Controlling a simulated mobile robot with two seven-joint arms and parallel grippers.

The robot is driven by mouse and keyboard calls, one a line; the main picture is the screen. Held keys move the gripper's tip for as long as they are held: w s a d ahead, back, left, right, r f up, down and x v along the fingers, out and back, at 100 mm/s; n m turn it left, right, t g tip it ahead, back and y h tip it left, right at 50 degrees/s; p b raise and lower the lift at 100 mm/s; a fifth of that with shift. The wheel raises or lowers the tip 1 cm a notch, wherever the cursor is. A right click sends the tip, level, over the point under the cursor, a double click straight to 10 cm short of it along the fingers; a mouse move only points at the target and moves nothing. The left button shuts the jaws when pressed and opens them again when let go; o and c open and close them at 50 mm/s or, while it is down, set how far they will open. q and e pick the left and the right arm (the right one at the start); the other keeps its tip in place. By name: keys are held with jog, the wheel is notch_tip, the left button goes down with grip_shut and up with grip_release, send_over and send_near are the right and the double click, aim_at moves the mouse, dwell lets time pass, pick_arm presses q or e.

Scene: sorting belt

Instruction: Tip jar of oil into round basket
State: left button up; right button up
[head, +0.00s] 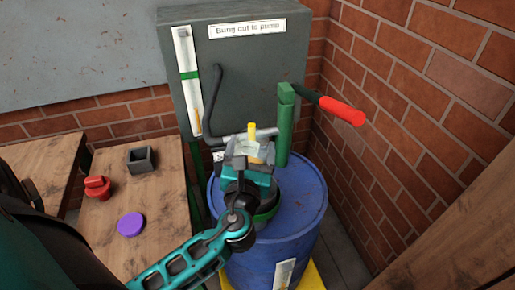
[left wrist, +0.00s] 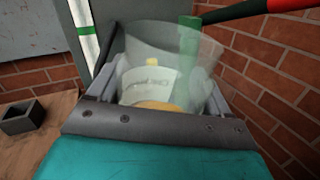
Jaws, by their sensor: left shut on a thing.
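The jar of oil (left wrist: 168,60) is clear, with a pale label and amber oil low inside, in the left wrist view. In the head view the jar (head: 249,147) is small and partly hidden by the gripper. My left gripper (head: 254,158) is shut on the jar and holds it over or in front of the blue drum's top; the exact height is unclear. The gripper's fingers also show either side of the jar in the left wrist view (left wrist: 162,88). No round basket can be made out. My right gripper is not in view.
The blue drum (head: 310,222) carries a green pump (head: 285,125) with a red-gripped handle (head: 342,111). A grey cabinet (head: 255,65) and brick walls stand behind. The wooden table (head: 160,205) at left holds a red object (head: 97,187), grey square container (head: 141,160) and purple disc (head: 131,224).

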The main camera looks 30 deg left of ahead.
pick_arm(q)
jog(key=a+m, duration=0.1)
jog(key=m, duration=0.1)
jog(key=m+t, duration=0.1)
jog(key=m, duration=0.2)
jog(key=a+m, duration=0.1)
jog(key=m, duration=0.1)
jog(key=shift+s+a+r+t+h, duration=0.25)
jog(key=shift+s+a+t+h, duration=0.05)
jog(key=shift+t, duration=0.1)
jog(key=m+h, duration=0.1)
jog(key=m, duration=0.4)
jog(key=f+m+t+h, duration=0.1)
jog(key=m+h, duration=0.1)
jog(key=m, duration=0.3)
jog(key=a+f+m+t+h, duration=0.1)
jog(key=m, duration=0.5)
jog(key=shift+s+h, duration=0.1)
jog(key=shift+h, duration=0.3)
jog(key=shift+d+r+m+h, duration=0.1)
jog(key=shift+r+m+h, duration=0.15)
jog(key=shift+m, duration=0.35)
jog(key=shift+d+r+m+h, duration=0.1)
jog(key=shift+m+h, duration=0.25)
jog(key=shift+m, duration=0.25)
